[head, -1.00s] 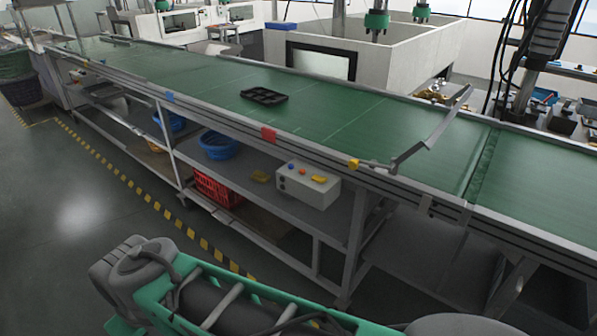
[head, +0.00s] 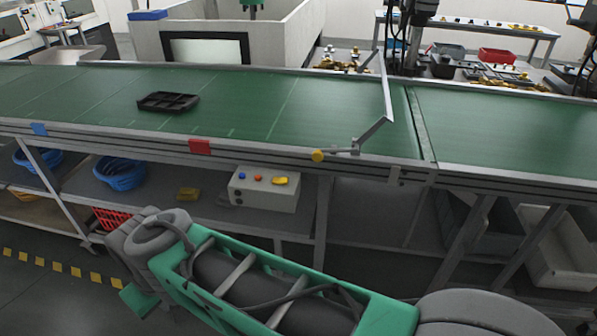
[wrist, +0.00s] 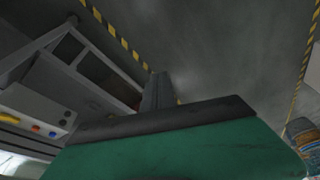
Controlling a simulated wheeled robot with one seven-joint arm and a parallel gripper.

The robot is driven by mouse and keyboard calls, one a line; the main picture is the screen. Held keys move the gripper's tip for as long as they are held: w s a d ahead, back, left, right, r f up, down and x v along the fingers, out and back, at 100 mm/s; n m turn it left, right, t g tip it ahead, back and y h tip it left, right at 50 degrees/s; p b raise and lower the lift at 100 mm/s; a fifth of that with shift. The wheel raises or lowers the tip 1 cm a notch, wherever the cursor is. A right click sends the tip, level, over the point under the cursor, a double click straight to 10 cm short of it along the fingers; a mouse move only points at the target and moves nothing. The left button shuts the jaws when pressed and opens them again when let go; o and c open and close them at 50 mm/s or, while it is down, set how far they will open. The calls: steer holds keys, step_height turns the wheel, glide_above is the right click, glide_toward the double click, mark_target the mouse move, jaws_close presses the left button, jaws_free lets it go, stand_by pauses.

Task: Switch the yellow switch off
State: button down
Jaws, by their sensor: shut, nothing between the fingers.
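The yellow switch (head: 280,181) sits on top of a white control box (head: 264,201), at the right of a blue and an orange-red button. The box stands on the shelf under the conveyor. In the wrist view the box (wrist: 35,118) is at the left edge, with the yellow switch (wrist: 9,118) partly in view. Whether it is on or off is too small to tell. My gripper (wrist: 158,88) shows in the wrist view as a dark closed shape, empty and apart from the box. In the head view my green arm is in front of the shelf; the gripper is not visible there.
A yellow round knob (head: 318,156) is on the front rail of the green conveyor (head: 240,100), above the box. A black tray (head: 168,102) lies on the belt. A blue basket (head: 121,174) and a small yellowish block (head: 188,194) are on the shelf left of the box.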

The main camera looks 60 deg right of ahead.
steer(key=shift+w+d, duration=0.2)
steer(key=shift+w, duration=0.1)
steer(key=w+d+f+m+t+h+b, duration=0.1)
steer(key=w+d+m+h+b, duration=0.15)
steer(key=d, duration=0.55)
steer(key=w+d+f+m+t+h+b, duration=0.1)
steer(key=w+d+f+m+h+b, duration=0.2)
steer(key=d, duration=0.6)
steer(key=w+d+m+t+h+b, duration=0.1)
steer(key=w+d+m+h+b, duration=0.2)
steer(key=d, duration=0.5)
steer(key=s+d+r+m+h+b, duration=0.1)
steer(key=s+d+r+m+h, duration=0.1)
steer(key=d, duration=0.4)
steer(key=s+d+r+m+g+h+b, duration=0.1)
steer(key=s+d+r+m+h, duration=0.1)
steer(key=d, duration=0.4)
steer(key=shift+s+r+h+b, duration=0.4)
steer(key=shift+s+r+h, duration=0.15)
steer(key=shift+s+h, duration=0.3)
steer(key=shift+d, duration=0.15)
